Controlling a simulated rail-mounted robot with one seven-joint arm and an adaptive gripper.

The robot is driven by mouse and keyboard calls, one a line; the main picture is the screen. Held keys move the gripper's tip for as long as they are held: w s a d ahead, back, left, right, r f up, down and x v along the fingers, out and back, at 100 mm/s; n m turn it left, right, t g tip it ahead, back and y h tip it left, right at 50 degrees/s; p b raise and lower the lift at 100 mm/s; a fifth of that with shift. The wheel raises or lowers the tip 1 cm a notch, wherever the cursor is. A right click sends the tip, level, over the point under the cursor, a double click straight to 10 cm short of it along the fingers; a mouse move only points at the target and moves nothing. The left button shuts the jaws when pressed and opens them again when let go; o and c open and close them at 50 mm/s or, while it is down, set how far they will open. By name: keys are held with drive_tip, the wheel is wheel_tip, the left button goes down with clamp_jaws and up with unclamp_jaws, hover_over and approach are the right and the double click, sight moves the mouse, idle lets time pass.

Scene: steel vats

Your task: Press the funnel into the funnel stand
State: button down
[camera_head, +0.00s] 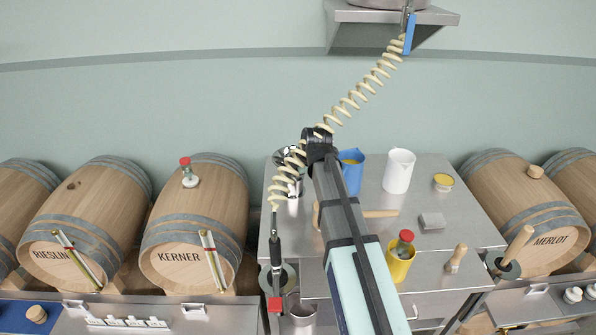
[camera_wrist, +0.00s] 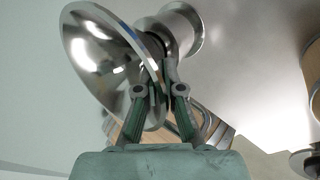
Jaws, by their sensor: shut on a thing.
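The shiny steel funnel (camera_wrist: 95,55) fills the left of the wrist view, its wide rim tilted. My gripper (camera_wrist: 160,92) is shut on the funnel's rim. A steel cylindrical piece with a round flange (camera_wrist: 187,22), which looks like the funnel stand, shows just beyond the funnel; whether the two touch is hidden. In the head view the funnel (camera_head: 283,156) is at the back left of the steel table, with the upright steel stand (camera_head: 293,187) below it. The coiled hose partly covers both, and my arm hides the gripper's fingers there.
The cream coiled hose (camera_head: 352,97) hangs from the shelf across the funnel area. A blue jug (camera_head: 352,172), white jug (camera_head: 399,171), yellow cup with a red-topped item (camera_head: 400,265) and grey block (camera_head: 432,220) stand on the steel table (camera_head: 455,200). Barrels flank the table.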

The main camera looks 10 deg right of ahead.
drive_tip(key=shift+f+b, duration=0.45)
drive_tip(key=shift+f, duration=0.35)
drive_tip(key=c, duration=1.2)
unclamp_jaws()
drive_tip(key=shift+c, duration=0.2)
drive_tip(key=v, duration=1.2)
